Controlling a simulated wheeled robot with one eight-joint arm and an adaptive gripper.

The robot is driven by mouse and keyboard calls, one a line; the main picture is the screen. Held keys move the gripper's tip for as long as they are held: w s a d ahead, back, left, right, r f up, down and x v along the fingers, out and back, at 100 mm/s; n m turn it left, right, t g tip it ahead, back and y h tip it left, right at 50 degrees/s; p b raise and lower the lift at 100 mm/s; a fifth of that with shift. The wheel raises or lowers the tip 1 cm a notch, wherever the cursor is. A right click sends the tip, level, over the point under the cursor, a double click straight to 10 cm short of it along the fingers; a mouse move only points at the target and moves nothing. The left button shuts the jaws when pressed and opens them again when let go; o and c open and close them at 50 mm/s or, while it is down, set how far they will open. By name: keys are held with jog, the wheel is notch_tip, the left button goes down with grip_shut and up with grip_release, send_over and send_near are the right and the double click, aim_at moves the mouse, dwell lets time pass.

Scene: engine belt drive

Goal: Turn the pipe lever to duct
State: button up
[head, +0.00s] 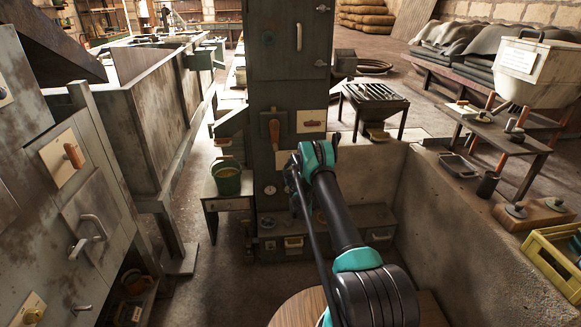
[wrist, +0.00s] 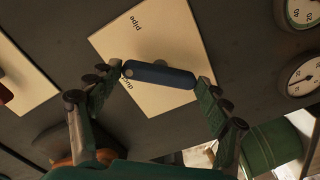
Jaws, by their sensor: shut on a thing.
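The pipe lever (wrist: 160,75) is a dark blue bar on a cream plate (wrist: 180,35) in the wrist view. The plate carries the word "pipe" near its upper edge and "duct" near the lower left, partly covered by the lever. The bar lies crosswise between the two words, slightly tilted. My gripper (wrist: 161,78) has one green finger at each end of the bar and is shut on it. In the head view my gripper (head: 297,200) is at the front of the dark cabinet, and my arm hides the lever there.
Two round gauges (wrist: 304,76) sit right of the plate. Another cream plate (wrist: 30,75) with a reddish handle is at the left. In the head view, a green bucket (head: 227,179) stands left of the dark cabinet (head: 288,90), and a concrete wall (head: 460,235) rises at the right.

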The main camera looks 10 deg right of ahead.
jog(key=n, duration=0.3)
jog(key=shift+n, duration=2.3)
jog(key=o, duration=1.2)
jog(key=shift+c, duration=0.2)
jog(key=s, duration=0.7)
jog(key=shift+s, duration=0.3)
